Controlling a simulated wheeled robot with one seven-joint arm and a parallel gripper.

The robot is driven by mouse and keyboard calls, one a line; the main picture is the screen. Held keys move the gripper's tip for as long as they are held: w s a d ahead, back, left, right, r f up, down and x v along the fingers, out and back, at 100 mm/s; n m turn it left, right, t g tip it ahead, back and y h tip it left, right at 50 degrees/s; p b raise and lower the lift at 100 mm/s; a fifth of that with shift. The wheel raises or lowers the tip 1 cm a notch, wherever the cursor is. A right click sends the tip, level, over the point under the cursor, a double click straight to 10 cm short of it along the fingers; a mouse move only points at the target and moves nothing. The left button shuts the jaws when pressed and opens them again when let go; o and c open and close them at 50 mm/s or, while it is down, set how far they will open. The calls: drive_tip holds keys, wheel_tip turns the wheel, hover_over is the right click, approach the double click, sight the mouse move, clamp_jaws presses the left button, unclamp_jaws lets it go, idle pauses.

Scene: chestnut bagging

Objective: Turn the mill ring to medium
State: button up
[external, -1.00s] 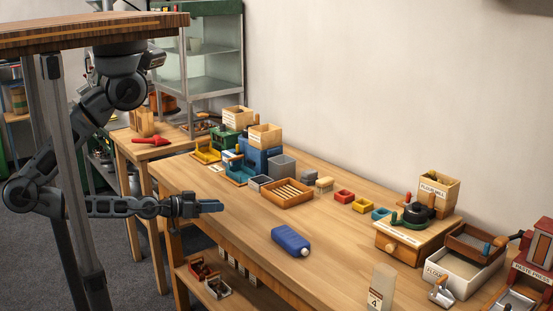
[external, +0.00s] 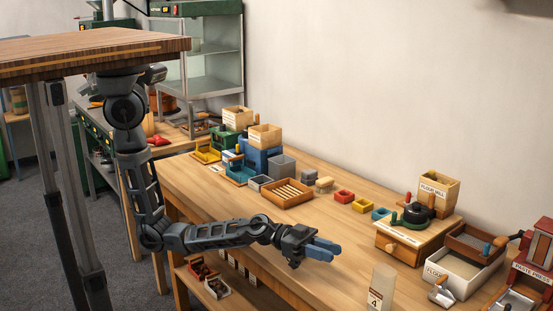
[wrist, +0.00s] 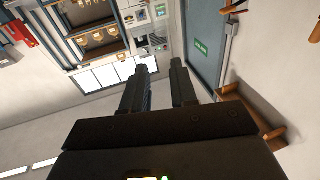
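The flour mill (external: 398,246) stands at the right of the bench, a wooden box with a round black top, green parts around it and a pale knob on its front. A labelled wooden hopper (external: 437,192) stands behind it. I cannot read the ring's setting. My gripper (external: 337,252) is over the front of the bench, left of the mill and apart from it. In the wrist view its two fingers (wrist: 162,66) stand apart with nothing between them. The mill is not in the wrist view.
A clear container marked 4 (external: 381,288) stands near the front edge, between my gripper and the mill's front. A flour tray (external: 447,277) and red paste press (external: 535,258) are at the right. Small coloured boxes (external: 343,196) line the back. The middle bench is clear.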

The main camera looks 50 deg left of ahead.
drive_tip(key=w+d+m+g+y+b, duration=0.2)
drive_tip(key=w+d+m+g, duration=0.15)
drive_tip(key=w, duration=0.75)
drive_tip(key=g+y, duration=0.2)
drive_tip(key=y, duration=0.1)
approach(395, 214)
drive_tip(key=f+x, duration=0.1)
drive_tip(key=x, duration=0.8)
drive_tip(key=shift+w+d, duration=0.2)
drive_tip(key=shift+r, duration=0.1)
clamp_jaws()
